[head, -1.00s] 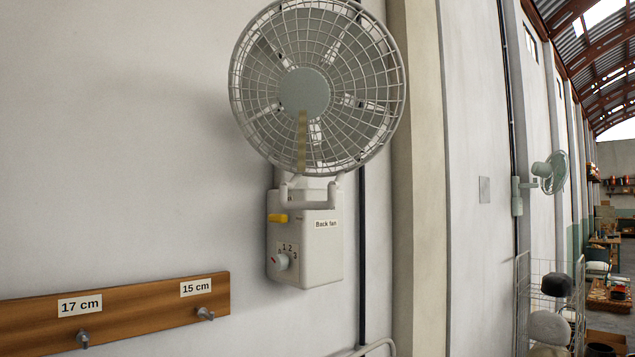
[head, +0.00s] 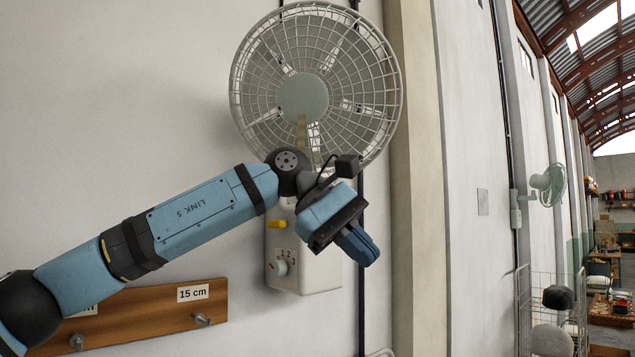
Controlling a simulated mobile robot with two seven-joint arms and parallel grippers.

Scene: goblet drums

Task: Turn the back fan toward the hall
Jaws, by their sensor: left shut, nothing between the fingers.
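The back fan (head: 370,85) is a white caged fan with a grey hub, mounted on the wall at the upper middle of the head view. Its white control box (head: 318,275) hangs below, with a yellow lever (head: 277,224) and a numbered knob (head: 280,267). The "Back fan" label is hidden behind my left gripper (head: 362,250), which is shut and empty. The gripper is in front of the box's right side, pointing down and right. My left wrist overlaps the lower edge of the fan cage; I cannot tell whether it touches. My right gripper is not in view.
A wooden peg board (head: 150,315) is on the wall at lower left. A second, pale green fan (head: 549,185) is on the wall farther right. A wire cage cart (head: 550,300) stands at lower right, with the hall opening beyond it.

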